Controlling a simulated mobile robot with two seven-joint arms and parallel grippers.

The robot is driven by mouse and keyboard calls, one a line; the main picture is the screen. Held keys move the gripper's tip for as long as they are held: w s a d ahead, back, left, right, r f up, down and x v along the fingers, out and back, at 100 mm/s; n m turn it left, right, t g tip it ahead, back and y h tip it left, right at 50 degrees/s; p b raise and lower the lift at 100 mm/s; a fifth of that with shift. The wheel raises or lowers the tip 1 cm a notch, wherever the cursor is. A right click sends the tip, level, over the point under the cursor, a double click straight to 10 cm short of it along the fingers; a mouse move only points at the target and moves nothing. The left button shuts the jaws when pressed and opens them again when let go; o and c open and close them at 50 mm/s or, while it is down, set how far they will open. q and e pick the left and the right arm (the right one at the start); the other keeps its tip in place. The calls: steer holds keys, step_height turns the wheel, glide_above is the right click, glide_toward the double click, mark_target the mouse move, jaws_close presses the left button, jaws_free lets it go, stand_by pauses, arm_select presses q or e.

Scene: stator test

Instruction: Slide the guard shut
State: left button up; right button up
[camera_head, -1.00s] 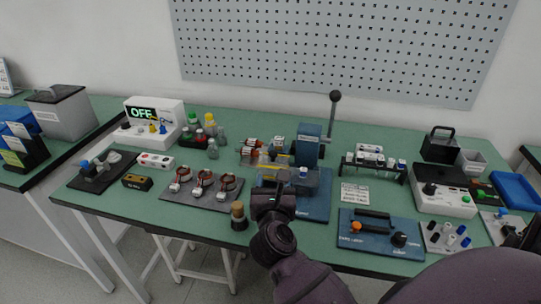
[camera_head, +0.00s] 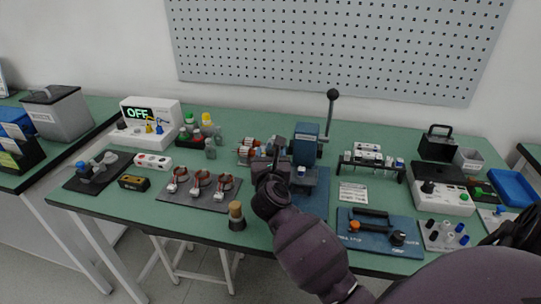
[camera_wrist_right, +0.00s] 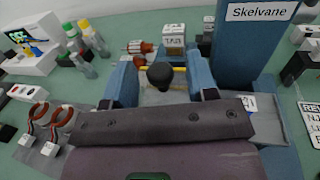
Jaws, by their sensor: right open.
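The blue press (camera_head: 306,146) with a long black-knobbed lever stands on a blue base (camera_head: 318,196) at the middle of the bench. In the right wrist view its column (camera_wrist_right: 245,50) carries the label "Skelvane". In the wrist view the open gripper (camera_wrist_right: 158,98) faces the knob. My left gripper is not in view.
A mat with several copper-wound parts (camera_head: 200,186) lies to the left, with a cork-topped piece (camera_head: 237,216) in front. A blue plate with a black handle (camera_head: 380,235) and a rack (camera_head: 370,163) are to the right. Bottles (camera_head: 208,127) and an "OFF" meter (camera_head: 150,121) stand behind.

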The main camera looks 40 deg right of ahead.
mark_target(302, 171)
steer(key=shift+c, duration=1)
steer(key=c, duration=0.7)
jaws_close()
steer(key=shift+s+d+r+p, duration=0.15)
steer(key=shift+s+d+p, duration=0.15)
steer(key=shift+s, duration=0.05)
steer(key=s+d+p, duration=0.1)
steer(key=s+d, duration=0.1)
steer(key=s+d+p, duration=0.2)
steer(key=s, duration=0.1)
steer(key=shift+s+d, duration=0.25)
steer(key=shift+d, duration=0.05)
steer(key=shift+s+d, duration=0.2)
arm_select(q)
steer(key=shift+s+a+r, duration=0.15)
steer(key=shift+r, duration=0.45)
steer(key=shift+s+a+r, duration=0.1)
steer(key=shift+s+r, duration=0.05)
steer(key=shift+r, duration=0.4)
arm_select(e)
steer(key=shift+f, duration=0.2)
